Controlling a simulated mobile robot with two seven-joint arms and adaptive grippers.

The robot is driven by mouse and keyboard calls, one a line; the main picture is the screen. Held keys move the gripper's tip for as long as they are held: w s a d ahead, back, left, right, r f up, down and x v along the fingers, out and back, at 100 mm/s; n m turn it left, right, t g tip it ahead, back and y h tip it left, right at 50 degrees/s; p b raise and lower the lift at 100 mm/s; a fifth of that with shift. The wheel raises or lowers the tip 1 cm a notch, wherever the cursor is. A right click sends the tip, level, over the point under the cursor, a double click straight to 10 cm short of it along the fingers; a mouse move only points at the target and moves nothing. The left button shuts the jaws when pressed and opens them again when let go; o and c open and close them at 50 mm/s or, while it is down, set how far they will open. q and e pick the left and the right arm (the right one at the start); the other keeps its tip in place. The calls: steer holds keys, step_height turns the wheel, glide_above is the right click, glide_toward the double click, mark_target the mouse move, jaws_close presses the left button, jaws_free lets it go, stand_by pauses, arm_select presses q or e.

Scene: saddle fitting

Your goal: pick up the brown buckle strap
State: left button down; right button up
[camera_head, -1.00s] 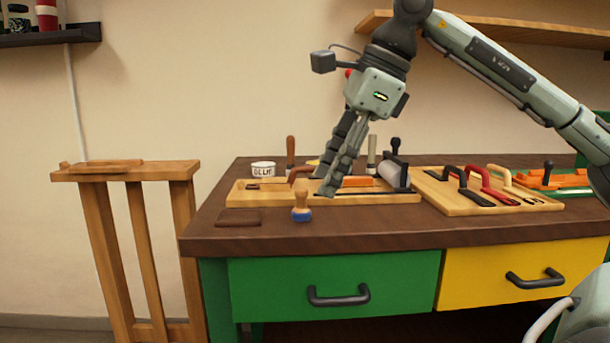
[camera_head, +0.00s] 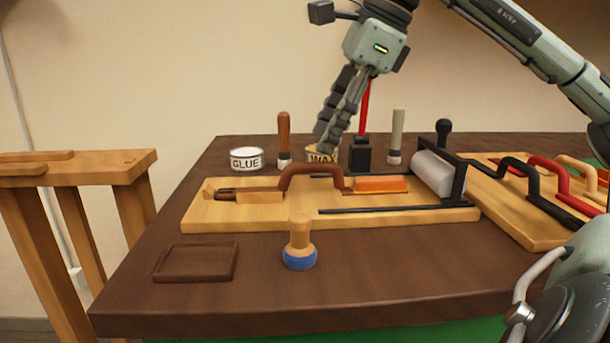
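The brown buckle strap (camera_head: 296,170) lies on a light wooden board (camera_head: 230,216) on the workbench. It arches up in the middle, and its buckle end rests at the board's left on a small wooden block. My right gripper (camera_head: 328,150) hangs tilted, fingers down, just above and behind the arch in the picture, and seems apart from the strap. Its two fingers overlap from this side, so I cannot tell how far they are parted. Nothing shows held between them. My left gripper is out of view.
An orange block (camera_head: 381,184) and a grey roller (camera_head: 437,173) sit right of the strap. Glue (camera_head: 246,160) and wax (camera_head: 321,154) tins and upright tools stand behind. A blue-based wooden knob (camera_head: 299,245) and brown tray (camera_head: 195,262) stand in front. Another board (camera_head: 515,215) holds black, red and cream straps.

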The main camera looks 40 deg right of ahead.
mark_target(307, 168)
steer(key=x, duration=0.7)
steer(key=shift+w+a+f, duration=0.1)
steer(key=shift+w+f, duration=0.1)
steer(key=shift+f, duration=0.15)
jaws_close()
